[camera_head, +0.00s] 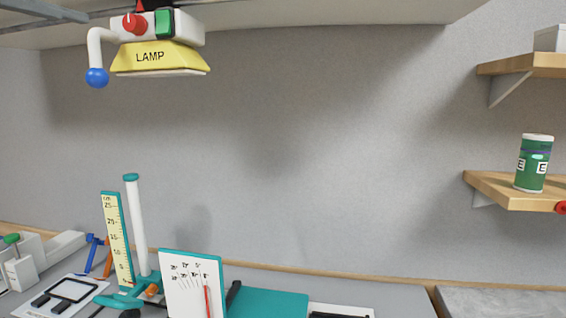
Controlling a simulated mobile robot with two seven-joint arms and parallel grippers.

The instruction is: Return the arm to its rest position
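Neither of my grippers nor any arm link shows in the head view. Whether they are open, shut or holding something is hidden from me. The view takes in a grey wall, a bench along the bottom, a lamp unit at the top left and shelves at the right.
The yellow lamp (160,57) hangs overhead at upper left. A ruler stand (136,225), a white chart board (193,284) and a clipboard (66,295) are on the bench. A green can (534,165) stands on the lower wooden shelf (490,186). The space before the middle wall looks clear.

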